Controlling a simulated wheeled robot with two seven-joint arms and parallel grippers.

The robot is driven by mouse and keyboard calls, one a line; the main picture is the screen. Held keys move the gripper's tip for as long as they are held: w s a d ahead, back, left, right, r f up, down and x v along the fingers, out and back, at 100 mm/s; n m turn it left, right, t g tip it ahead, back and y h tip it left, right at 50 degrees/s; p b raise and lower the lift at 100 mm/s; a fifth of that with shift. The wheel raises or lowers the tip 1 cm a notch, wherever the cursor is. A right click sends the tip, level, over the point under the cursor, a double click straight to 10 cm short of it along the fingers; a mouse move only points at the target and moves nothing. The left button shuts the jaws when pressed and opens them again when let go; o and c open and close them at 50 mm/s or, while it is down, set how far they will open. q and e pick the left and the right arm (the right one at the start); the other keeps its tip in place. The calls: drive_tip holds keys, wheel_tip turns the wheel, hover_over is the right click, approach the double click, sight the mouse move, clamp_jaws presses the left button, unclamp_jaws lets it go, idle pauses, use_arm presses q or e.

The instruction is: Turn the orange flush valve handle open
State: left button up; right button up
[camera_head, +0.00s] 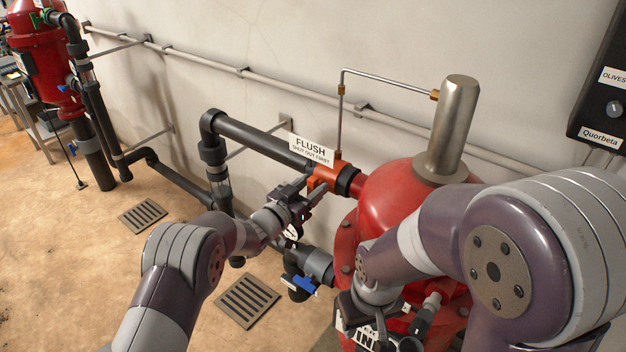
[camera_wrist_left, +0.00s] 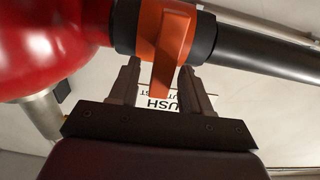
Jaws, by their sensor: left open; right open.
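The orange flush valve (camera_head: 324,176) sits on the dark pipe beside the red tank, just below the FLUSH sign (camera_head: 312,150). In the left wrist view its orange handle (camera_wrist_left: 167,62) points down toward my left gripper (camera_wrist_left: 161,75). The gripper's fingers are open, one on each side of the handle's end, with a gap visible on either side. In the head view my left gripper (camera_head: 310,192) is at the valve and partly covers it. My right gripper (camera_head: 408,338) is open and low in front of the red tank, partly hidden by its arm.
The red tank (camera_head: 385,205) with a steel cylinder (camera_head: 455,125) stands right of the valve. A blue-handled valve (camera_head: 300,283) is on the lower pipe. A thin steel tube (camera_head: 385,76) rises above the flush valve. A dark control box (camera_head: 603,90) hangs at the right.

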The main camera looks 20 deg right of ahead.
use_arm(q)
drive_tip(key=shift+w+d, duration=0.35)
clamp_jaws()
